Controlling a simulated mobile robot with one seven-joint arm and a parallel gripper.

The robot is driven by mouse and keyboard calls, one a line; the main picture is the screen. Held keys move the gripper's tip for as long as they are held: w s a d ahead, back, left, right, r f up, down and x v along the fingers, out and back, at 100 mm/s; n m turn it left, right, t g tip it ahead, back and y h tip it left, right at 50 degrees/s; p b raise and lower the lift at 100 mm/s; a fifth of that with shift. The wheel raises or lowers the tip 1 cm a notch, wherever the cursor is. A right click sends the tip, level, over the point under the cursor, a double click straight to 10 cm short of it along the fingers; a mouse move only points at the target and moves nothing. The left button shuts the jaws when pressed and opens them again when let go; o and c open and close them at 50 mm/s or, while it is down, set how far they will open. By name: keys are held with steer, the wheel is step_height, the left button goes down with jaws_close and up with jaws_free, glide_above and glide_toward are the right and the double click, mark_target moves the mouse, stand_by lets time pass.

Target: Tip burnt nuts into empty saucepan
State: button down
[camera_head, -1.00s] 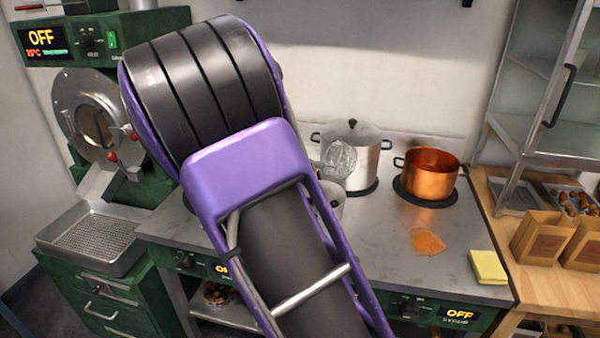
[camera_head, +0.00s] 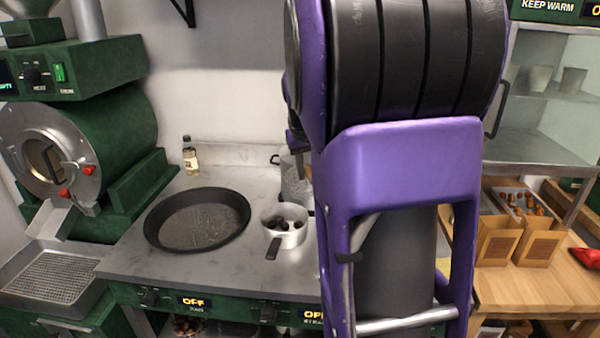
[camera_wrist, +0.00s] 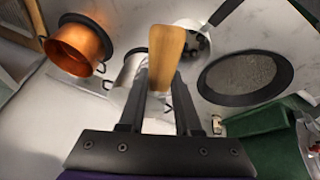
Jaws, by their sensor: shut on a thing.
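In the head view a small light-metal saucepan (camera_head: 290,241) with a dark handle stands on the steel worktop and holds several dark nuts (camera_head: 284,224). It also shows in the wrist view (camera_wrist: 208,47), to the right of my gripper. My gripper (camera_wrist: 158,88) is shut on a tan wooden handle (camera_wrist: 166,52); the rest of that tool is hard to make out. In the head view my arm hides my gripper. A wide black pan (camera_head: 197,222) lies left of the saucepan, with no nuts visible in it; the wrist view shows it too (camera_wrist: 245,74).
A tall steel pot (camera_wrist: 128,72) and a copper pot (camera_wrist: 77,46) stand on the other side of my gripper. A green roaster (camera_head: 110,130) is at the left, with a small bottle (camera_head: 190,156) near it. Paper bags (camera_head: 497,240) stand at the right.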

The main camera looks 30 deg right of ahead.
steer(key=shift+s+d+r+y, duration=0.1)
steer(key=shift+d+r+y, duration=0.2)
steer(key=shift+d+y, duration=0.45)
steer(key=shift+a+r, duration=0.1)
steer(key=shift+r, duration=1.45)
